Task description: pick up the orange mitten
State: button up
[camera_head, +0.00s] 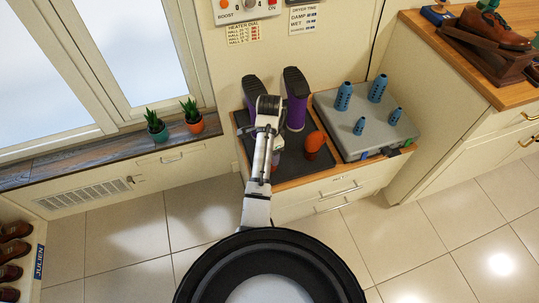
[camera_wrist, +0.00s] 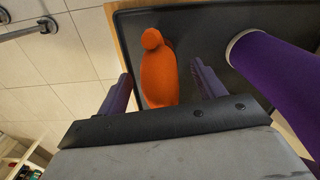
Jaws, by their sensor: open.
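The orange mitten (camera_head: 314,142) lies on the dark tray (camera_head: 294,172) on the low cabinet, just right of my arm in the head view. In the wrist view the mitten (camera_wrist: 158,72) stretches away from me between the two purple fingers of my gripper (camera_wrist: 163,82). The gripper is open, with a gap between the mitten and each finger. The near end of the mitten is hidden behind the gripper's dark front edge.
Purple boots (camera_head: 296,98) stand on the tray behind the mitten; one purple shaft (camera_wrist: 275,68) is close right of my gripper. A grey dryer box with blue pegs (camera_head: 365,130) stands right of the tray. Potted succulents (camera_head: 157,127) sit on the sill.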

jog(key=shift+f, duration=1.25)
jog(key=c, duration=1)
jog(key=shift+r, duration=0.15)
notch_tip(320, 180, up, 6)
jog(key=shift+w, duration=0.1)
notch_tip(320, 180, up, 14)
jog(key=p, duration=1)
